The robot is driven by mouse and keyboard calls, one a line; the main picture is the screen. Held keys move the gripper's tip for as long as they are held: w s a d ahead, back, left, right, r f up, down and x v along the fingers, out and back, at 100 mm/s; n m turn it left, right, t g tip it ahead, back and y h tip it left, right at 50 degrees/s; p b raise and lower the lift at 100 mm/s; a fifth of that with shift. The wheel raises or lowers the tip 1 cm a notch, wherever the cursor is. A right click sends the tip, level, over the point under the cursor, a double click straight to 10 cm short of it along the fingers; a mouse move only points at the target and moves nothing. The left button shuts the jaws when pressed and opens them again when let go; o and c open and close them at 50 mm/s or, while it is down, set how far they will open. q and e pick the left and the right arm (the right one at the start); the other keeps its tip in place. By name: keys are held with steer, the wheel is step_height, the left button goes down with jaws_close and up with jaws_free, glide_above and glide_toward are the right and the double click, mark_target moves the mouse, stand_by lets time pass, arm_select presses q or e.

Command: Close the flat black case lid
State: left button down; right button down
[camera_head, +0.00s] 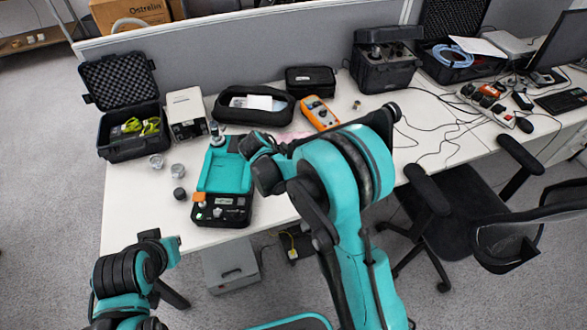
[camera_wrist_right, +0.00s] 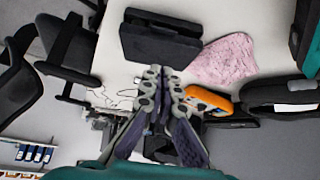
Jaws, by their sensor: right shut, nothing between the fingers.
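The flat black case (camera_wrist_right: 160,45) lies on the white table at the top of the right wrist view. A dark flat lid face and a long edge show; I cannot tell exactly how far the lid stands open. In the head view my right arm hides the case. My right gripper (camera_wrist_right: 158,76) is shut and empty, its fingertips just below the case's near edge in the wrist picture. I cannot tell whether they touch it. In the head view the right gripper is hidden behind its arm.
A pink cloth (camera_wrist_right: 225,60) lies beside the case. An orange meter (camera_head: 320,112), a black soft tray (camera_head: 253,106) and an open teal device case (camera_head: 226,172) occupy the table. A black office chair (camera_head: 465,205) stands at the front right. A grey partition (camera_head: 250,50) runs behind.

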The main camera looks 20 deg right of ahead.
steer(key=b+x, duration=0.1)
steer(key=x, duration=0.5)
steer(key=shift+s+a+b, duration=0.1)
steer(key=shift+b, duration=0.3)
steer(key=shift+s+a+f+b, duration=0.15)
steer(key=shift+f+b, duration=0.1)
steer(key=shift+f, duration=0.35)
steer(key=shift+w+a+f+b, duration=0.1)
steer(key=shift+a+f+b, duration=0.1)
steer(key=shift+f, duration=0.35)
steer(key=shift+s+f, duration=0.1)
steer(key=shift+f, duration=0.4)
steer(key=f+b, duration=0.1)
steer(key=a+f+b, duration=0.1)
steer(key=f+b, duration=0.1)
steer(key=shift+s, duration=0.2)
steer(key=shift+r, duration=0.15)
steer(key=shift+d, duration=0.1)
